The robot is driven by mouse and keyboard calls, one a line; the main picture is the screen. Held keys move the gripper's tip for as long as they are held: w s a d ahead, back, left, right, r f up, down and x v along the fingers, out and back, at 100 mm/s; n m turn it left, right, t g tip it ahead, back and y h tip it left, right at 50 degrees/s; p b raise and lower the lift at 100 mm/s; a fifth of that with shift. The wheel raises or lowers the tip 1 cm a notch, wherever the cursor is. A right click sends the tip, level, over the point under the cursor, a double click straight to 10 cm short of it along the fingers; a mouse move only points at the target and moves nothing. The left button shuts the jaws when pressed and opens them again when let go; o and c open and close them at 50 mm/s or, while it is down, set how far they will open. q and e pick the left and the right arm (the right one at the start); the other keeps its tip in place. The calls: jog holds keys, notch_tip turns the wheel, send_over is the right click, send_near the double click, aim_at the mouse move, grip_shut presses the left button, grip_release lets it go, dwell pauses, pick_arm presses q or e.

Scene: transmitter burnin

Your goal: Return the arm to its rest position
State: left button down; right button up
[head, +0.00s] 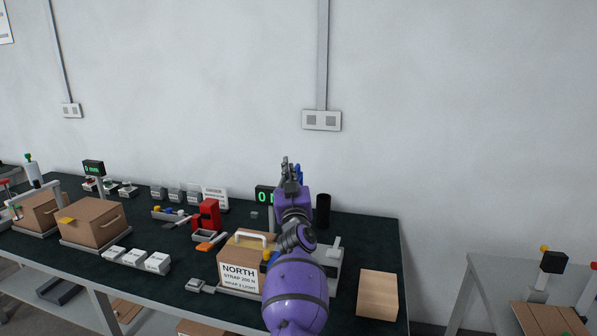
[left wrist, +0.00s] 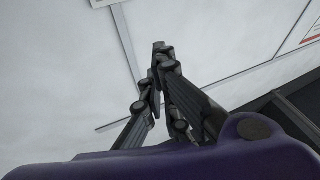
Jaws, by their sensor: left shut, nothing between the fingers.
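My left arm rises from the bottom of the head view, purple and dark grey. My left gripper (head: 288,168) points up in front of the wall, above the back of the bench. In the left wrist view the fingers of the left gripper (left wrist: 160,50) meet at their tips, with nothing between them. My right gripper is in neither view.
The dark-topped bench (head: 150,207) carries several cardboard boxes, a red device (head: 207,215), white blocks (head: 134,258) and a black cylinder (head: 323,210). A wooden block (head: 377,294) sits at its right end. A grey table (head: 492,270) stands apart at the right.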

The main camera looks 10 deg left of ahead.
pick_arm(q)
jog(key=s+f+m+g+h, duration=0.2)
jog(key=s+f+g+h, duration=0.1)
jog(key=s+f, duration=1.05)
jog(key=s+f+m+g+h, duration=0.2)
jog(key=s+f+m+h, duration=0.15)
jog(key=s+f, duration=1.05)
jog(key=s+d+f+g, duration=0.1)
jog(key=s+f+g, duration=0.2)
jog(key=s+f, duration=0.8)
jog(key=s+f+g, duration=0.4)
jog(key=s+f, duration=0.7)
jog(key=s, duration=0.9)
jog(key=shift+d+f+h, duration=0.2)
jog(key=shift+d+h, duration=0.15)
